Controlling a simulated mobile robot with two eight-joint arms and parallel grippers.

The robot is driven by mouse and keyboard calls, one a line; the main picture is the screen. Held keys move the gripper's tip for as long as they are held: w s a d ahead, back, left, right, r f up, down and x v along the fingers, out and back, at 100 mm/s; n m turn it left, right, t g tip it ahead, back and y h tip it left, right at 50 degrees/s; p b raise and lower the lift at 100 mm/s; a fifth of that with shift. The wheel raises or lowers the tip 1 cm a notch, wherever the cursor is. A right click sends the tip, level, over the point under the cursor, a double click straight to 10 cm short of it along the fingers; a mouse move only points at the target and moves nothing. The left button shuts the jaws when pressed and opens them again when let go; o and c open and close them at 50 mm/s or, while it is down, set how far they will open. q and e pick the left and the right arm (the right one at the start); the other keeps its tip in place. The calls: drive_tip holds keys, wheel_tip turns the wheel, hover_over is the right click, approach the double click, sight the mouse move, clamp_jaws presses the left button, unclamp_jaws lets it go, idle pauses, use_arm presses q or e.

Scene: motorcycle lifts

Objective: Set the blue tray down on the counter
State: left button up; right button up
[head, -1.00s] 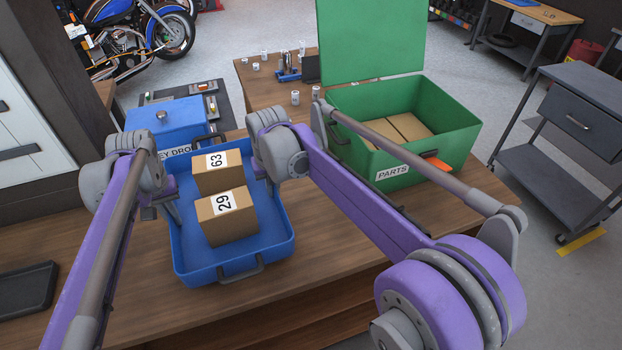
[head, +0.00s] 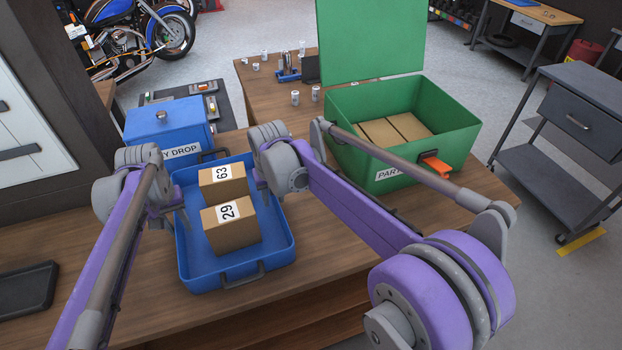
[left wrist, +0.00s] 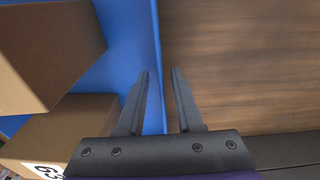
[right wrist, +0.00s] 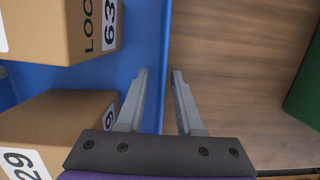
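The blue tray (head: 236,277) appears to rest flat on the wooden counter (head: 330,245). It holds two cardboard boxes, one marked 63 (head: 235,188) and one marked 29 (head: 240,235). My left gripper (left wrist: 160,100) is open at the tray's left side, its fingers on either side of the tray wall with gaps showing. My right gripper (right wrist: 161,100) is open at the opposite side, its fingers also apart around the wall. In the head view my arms partly hide both side walls.
A blue key drop box (head: 170,122) stands behind the tray. An open green parts bin (head: 400,170) with cartons inside is to the right. A black shallow tray (head: 27,290) lies at the left. Small cans stand at the back. The counter's front strip is clear.

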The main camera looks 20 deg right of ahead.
use_arm(q)
drive_tip(key=shift+r, duration=0.1)
use_arm(e)
drive_tip(key=shift+d, duration=0.1)
use_arm(q)
drive_tip(key=r, duration=1.1)
drive_tip(key=shift+s+r, duration=0.3)
drive_tip(key=shift+s, duration=0.1)
drive_tip(key=shift+r, duration=0.1)
use_arm(e)
drive_tip(key=shift+r, duration=0.2)
drive_tip(key=r, duration=0.3)
drive_tip(key=s+r, duration=0.1)
drive_tip(key=r, duration=0.3)
drive_tip(key=s+r, duration=0.1)
drive_tip(key=r, duration=0.3)
drive_tip(key=shift+s+r, duration=0.15)
drive_tip(key=shift+r, duration=0.05)
